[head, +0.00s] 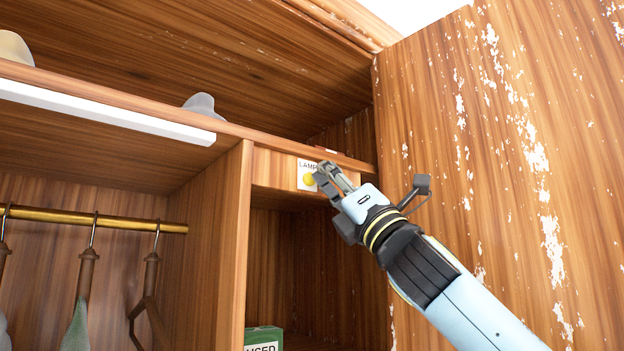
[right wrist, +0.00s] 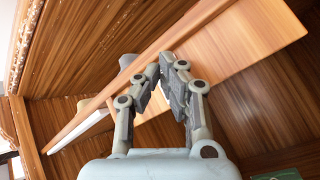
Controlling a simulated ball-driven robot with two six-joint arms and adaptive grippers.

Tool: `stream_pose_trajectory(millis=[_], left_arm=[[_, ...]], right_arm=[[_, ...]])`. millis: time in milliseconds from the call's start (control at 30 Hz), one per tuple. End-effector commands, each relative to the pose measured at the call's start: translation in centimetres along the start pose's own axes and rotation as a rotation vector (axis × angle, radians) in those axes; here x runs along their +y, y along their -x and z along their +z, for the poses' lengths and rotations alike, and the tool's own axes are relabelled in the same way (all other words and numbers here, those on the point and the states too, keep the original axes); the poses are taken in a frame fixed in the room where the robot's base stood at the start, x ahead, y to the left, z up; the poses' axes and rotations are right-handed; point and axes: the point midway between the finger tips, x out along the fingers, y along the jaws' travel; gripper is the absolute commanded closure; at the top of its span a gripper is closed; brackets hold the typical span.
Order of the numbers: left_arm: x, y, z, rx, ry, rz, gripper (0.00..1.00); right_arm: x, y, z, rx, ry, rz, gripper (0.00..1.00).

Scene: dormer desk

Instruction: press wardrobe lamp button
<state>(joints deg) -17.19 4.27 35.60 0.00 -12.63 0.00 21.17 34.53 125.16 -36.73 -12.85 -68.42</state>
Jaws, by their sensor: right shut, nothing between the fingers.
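The yellow lamp button (head: 309,180) sits on a white plate marked LAMP (head: 307,164), on a wooden panel under the wardrobe shelf. My right gripper (head: 323,172) is shut and empty, with its fingertips just right of the button and overlapping the plate's edge in the head view. I cannot tell whether they touch it. In the right wrist view the closed fingers (right wrist: 167,68) point toward the panel, and the button does not show. A white lamp strip (head: 110,112) runs under the shelf and looks unlit. My left gripper is out of view.
The open wardrobe door (head: 480,150) stands close on the right of my right arm. A wooden divider (head: 208,240) and a brass rail (head: 120,223) with hangers are on the left. A green box (head: 264,338) stands low in the compartment. Hats (head: 203,104) lie on the shelf.

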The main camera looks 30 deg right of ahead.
Motion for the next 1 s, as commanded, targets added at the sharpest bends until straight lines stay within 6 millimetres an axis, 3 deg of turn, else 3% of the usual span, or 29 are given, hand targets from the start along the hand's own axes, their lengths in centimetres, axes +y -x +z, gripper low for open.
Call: stream_pose_trajectory(millis=[1000], left_arm=[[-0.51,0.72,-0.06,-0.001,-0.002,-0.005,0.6]], right_arm=[[-0.4,-0.66,-0.45,0.0,0.001,0.0,1.0]])
